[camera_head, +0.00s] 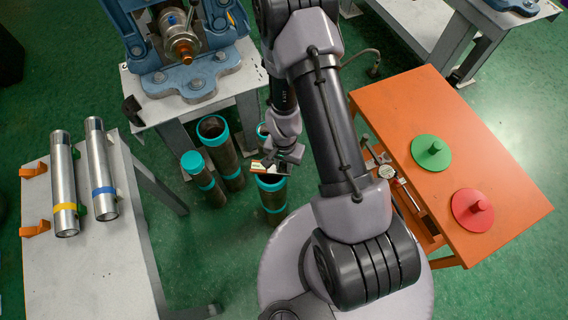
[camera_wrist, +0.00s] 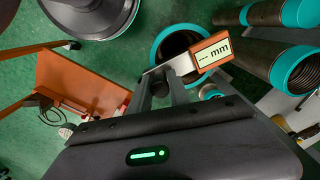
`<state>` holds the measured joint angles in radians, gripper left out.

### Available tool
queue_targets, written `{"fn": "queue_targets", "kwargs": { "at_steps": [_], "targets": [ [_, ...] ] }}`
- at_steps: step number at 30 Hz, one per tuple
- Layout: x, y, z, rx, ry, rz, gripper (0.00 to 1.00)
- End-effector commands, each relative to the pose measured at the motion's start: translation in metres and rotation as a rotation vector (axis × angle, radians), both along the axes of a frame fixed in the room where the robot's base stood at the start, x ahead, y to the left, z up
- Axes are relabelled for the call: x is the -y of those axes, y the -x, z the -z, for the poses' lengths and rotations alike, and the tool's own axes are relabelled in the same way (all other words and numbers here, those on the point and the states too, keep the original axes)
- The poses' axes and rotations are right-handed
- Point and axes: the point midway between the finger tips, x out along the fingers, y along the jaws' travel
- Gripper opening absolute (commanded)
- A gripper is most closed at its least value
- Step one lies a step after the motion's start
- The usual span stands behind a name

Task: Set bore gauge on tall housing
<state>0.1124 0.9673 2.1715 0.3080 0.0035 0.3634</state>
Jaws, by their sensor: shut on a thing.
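My gripper (camera_head: 281,162) is shut on the bore gauge (camera_head: 258,168), an orange-cased gauge with a light display reading "--- mm" and a thin pale metal part. In the wrist view the gauge (camera_wrist: 212,52) is held at the tips of my gripper (camera_wrist: 165,84). Dark, teal-rimmed cylindrical housings stand upright on the floor. One housing (camera_head: 272,194) is below the gauge, partly hidden by it and the gripper; its open mouth (camera_wrist: 160,42) shows behind the gauge. Whether gauge and rim touch, I cannot tell. Other housings (camera_head: 230,172) stand left of it; which is tall is unclear.
A grey bench (camera_head: 110,262) with two metal pipes stands left.

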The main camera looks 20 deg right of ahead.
Motion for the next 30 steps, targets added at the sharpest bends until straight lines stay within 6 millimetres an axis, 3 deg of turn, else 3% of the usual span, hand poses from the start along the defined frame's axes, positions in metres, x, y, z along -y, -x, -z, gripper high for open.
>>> {"fn": "queue_targets", "kwargs": {
  "at_steps": [5,6,9,30],
  "targets": [
    [0.0001,-0.0002,0.0024,0.000,0.000,0.000,0.00],
    [0.0001,-0.0002,0.0020,0.000,0.000,0.000,0.29],
    [0.0000,-0.0001,0.0018,0.000,0.000,0.000,0.48],
    [0.0000,0.0000,-0.0033,0.000,0.000,0.000,0.48]
  ]
}}
